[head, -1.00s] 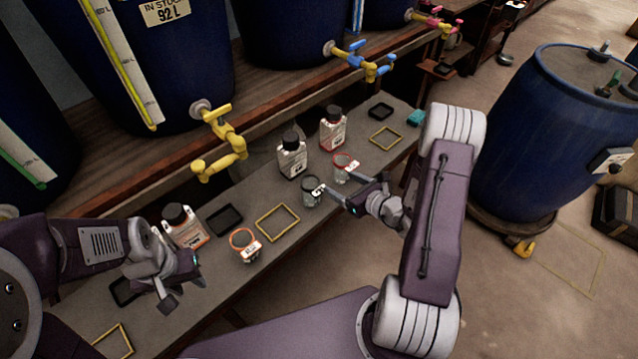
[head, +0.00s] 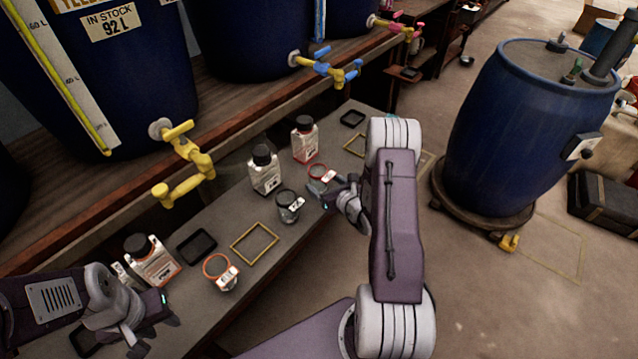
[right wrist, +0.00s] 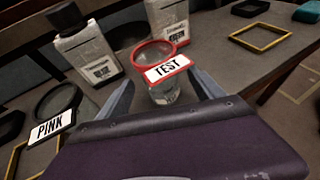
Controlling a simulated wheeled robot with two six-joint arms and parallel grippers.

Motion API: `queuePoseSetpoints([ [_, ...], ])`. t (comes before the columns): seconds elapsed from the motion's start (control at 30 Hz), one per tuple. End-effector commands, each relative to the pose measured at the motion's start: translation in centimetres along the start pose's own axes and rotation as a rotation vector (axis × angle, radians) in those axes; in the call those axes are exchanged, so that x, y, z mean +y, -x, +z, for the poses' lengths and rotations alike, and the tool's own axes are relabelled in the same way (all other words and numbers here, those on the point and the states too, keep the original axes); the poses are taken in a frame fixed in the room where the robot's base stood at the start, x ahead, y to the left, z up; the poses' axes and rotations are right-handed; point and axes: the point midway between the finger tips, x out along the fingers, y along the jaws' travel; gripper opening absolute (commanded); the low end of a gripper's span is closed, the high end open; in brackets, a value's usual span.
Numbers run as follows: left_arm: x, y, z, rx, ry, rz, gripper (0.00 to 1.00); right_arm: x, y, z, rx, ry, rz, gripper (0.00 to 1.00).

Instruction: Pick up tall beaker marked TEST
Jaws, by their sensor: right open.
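The TEST beaker is a clear glass with a red rim and a white tag reading TEST; in the right wrist view (right wrist: 164,92) it stands upright between my fingers. In the head view the same beaker (head: 317,171) is on the bench, partly hidden by my right gripper (head: 332,190). My right gripper is open, with one finger on each side of the beaker in the right wrist view (right wrist: 162,95); I cannot tell whether they touch it. My left gripper (head: 160,322) is low at the left, over the near end of the bench; its jaw opening is unclear.
The dark-rimmed PINK beaker (head: 287,206) stands close on the left of TEST. White bottles with black caps (head: 265,172) (head: 305,141) stand behind. An orange-rimmed beaker (head: 221,273) and a yellow frame (head: 255,243) are nearer. A blue drum (head: 530,130) stands right.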

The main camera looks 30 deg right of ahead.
Motion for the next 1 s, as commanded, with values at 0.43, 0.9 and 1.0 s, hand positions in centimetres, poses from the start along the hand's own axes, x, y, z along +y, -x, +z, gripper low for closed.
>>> queuePoseSetpoints([
  [0.43,0.0,-1.5,0.2,0.000,0.000,0.000,0.36,0.1,-3.8,0.4,0.000,0.000,0.000,0.77],
  [0.9,0.0,-1.5,0.2,0.000,0.000,0.000,0.36,0.1,-3.7,0.4,0.000,0.001,0.001,0.11],
  [1.0,0.0,-1.1,0.1,0.000,0.000,0.000,0.36,0.1,-3.5,0.9,0.000,0.001,0.001,0.11],
])
